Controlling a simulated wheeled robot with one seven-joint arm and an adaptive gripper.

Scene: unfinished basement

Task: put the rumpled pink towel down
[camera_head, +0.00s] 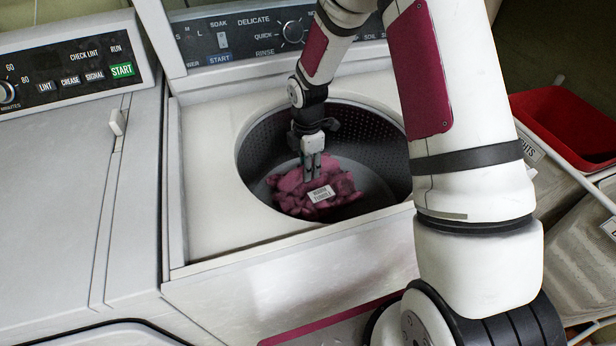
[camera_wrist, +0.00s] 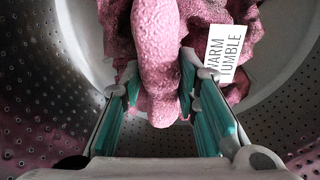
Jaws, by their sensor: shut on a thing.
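The rumpled pink towel (camera_head: 290,187) is inside the drum of the open top-loading washer (camera_head: 207,180). A white care label reading "WARM TUMBLE" is on it. My gripper (camera_head: 314,172) reaches down into the drum and is shut on a fold of the towel. In the wrist view the towel (camera_wrist: 158,50) hangs between the teal-padded fingers of my gripper (camera_wrist: 158,95), with the label to the right. The perforated drum wall shows around it. I cannot tell whether the towel's underside touches the drum floor.
A dryer (camera_head: 60,190) with a control panel stands left of the washer. A red basket (camera_head: 568,122) and light fabric hampers (camera_head: 580,235) with labels stand at the right.

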